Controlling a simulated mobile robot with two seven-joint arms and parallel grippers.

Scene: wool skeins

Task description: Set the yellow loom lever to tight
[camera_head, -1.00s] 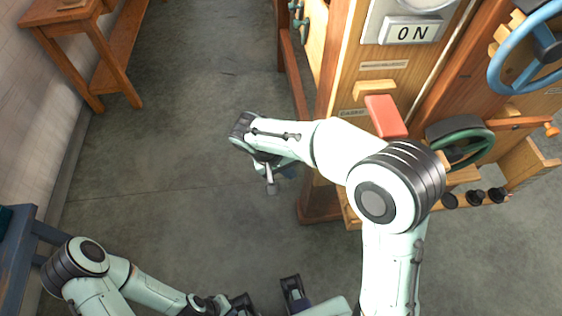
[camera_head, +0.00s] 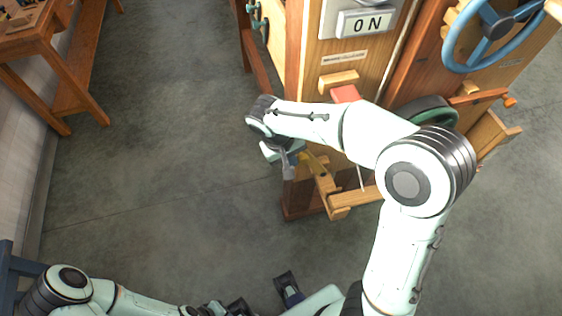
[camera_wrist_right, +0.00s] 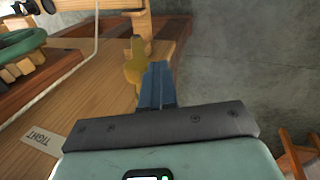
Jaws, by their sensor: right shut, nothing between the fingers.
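The yellow lever (camera_head: 314,163) sits low on the wooden loom cabinet, partly hidden behind my right gripper in the head view. A white label reading TIGHT (camera_wrist_right: 40,139) is on the wooden panel at the left of the right wrist view.
The cabinet carries an ON sign (camera_head: 366,22), a red block (camera_head: 345,94), a blue wheel (camera_head: 490,35) and a green wheel (camera_head: 440,112), partly behind my right arm. A wooden bench (camera_head: 45,60) stands at the upper left. The grey floor (camera_head: 160,150) between is clear.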

